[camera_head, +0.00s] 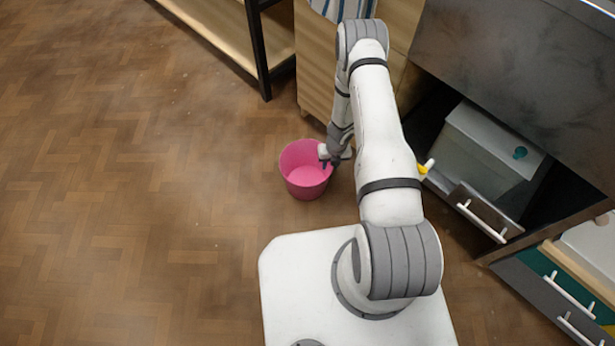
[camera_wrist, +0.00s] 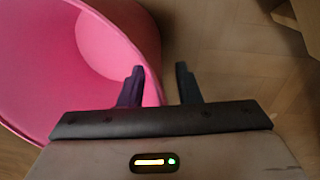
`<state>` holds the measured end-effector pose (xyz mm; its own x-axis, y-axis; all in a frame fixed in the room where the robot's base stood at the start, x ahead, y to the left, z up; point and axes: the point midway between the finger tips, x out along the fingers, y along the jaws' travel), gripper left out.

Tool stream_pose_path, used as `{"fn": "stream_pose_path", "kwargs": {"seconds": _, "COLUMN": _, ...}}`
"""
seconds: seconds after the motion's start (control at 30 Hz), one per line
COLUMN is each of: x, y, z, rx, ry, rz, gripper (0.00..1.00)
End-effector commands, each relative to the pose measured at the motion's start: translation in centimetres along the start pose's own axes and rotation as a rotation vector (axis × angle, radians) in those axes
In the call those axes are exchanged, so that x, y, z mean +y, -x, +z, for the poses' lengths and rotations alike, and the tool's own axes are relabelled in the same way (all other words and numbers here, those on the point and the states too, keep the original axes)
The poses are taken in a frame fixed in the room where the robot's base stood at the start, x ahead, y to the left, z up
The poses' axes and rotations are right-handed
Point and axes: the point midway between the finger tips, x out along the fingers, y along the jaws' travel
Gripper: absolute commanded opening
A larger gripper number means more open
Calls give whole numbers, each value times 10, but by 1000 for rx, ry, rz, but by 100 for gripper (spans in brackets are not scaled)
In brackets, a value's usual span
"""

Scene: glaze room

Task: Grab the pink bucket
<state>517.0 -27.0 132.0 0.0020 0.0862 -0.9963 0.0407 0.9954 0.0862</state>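The pink bucket (camera_head: 305,170) stands upright and empty on the wooden floor, in front of my base and to the left of my arm in the head view. In the wrist view the bucket (camera_wrist: 75,65) fills the upper left, with its rim and inside showing. My gripper (camera_head: 331,162) is at the bucket's right rim. In the wrist view my gripper (camera_wrist: 160,80) has its two fingers apart, the left one over the inside of the bucket and the right one outside it. The bucket's wall lies between the fingers, and a gap shows beside it.
A wooden cabinet (camera_head: 318,70) and a black-legged shelf (camera_head: 258,50) stand behind the bucket. A dark cabinet with an open drawer (camera_head: 478,212) and a grey box (camera_head: 485,150) is at the right. The floor (camera_head: 130,190) at the left is clear.

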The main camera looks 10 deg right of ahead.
Motion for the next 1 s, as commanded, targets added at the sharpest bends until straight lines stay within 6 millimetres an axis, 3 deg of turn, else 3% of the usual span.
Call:
{"fn": "stream_pose_path", "kwargs": {"seconds": 0.17, "x": 0, "y": 1, "z": 0, "rx": -1, "ry": 0, "rz": 0, "gripper": 31}}
{"fn": "stream_pose_path", "kwargs": {"seconds": 0.57, "x": 0, "y": 1, "z": 0, "rx": -1, "ry": -1, "rz": 0, "gripper": 0}}
{"fn": "stream_pose_path", "kwargs": {"seconds": 1.0, "x": -1, "y": 1, "z": 0, "rx": -1, "ry": -1, "rz": 0, "gripper": 0}}
